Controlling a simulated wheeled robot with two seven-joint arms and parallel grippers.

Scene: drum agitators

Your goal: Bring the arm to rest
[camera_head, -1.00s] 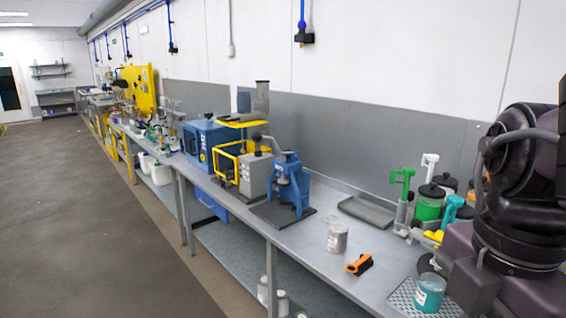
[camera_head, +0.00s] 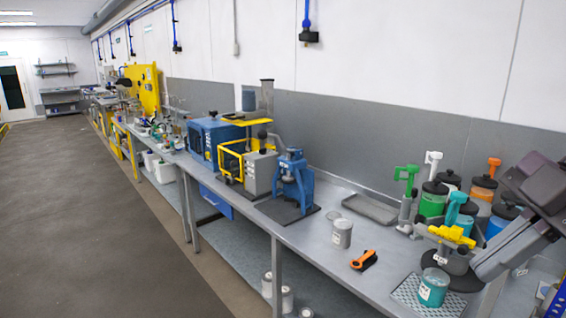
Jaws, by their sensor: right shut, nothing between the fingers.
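My right arm comes in at the right edge. Its dark gripper (camera_head: 487,268) points down and left over the right end of the bench, shut with nothing held. Its tip is beside the yellow-topped grey device (camera_head: 450,236) and the dark round base there; whether they touch is unclear. A jar with teal contents (camera_head: 433,288) stands left of the gripper on a perforated tray (camera_head: 405,293). My left gripper is not in view.
Lidded jars with green (camera_head: 432,204), orange (camera_head: 482,196) and blue contents stand close behind the gripper. A grey jar (camera_head: 341,234), an orange-black tool (camera_head: 364,260) and a blue press (camera_head: 293,185) are farther left. The floor at left is clear.

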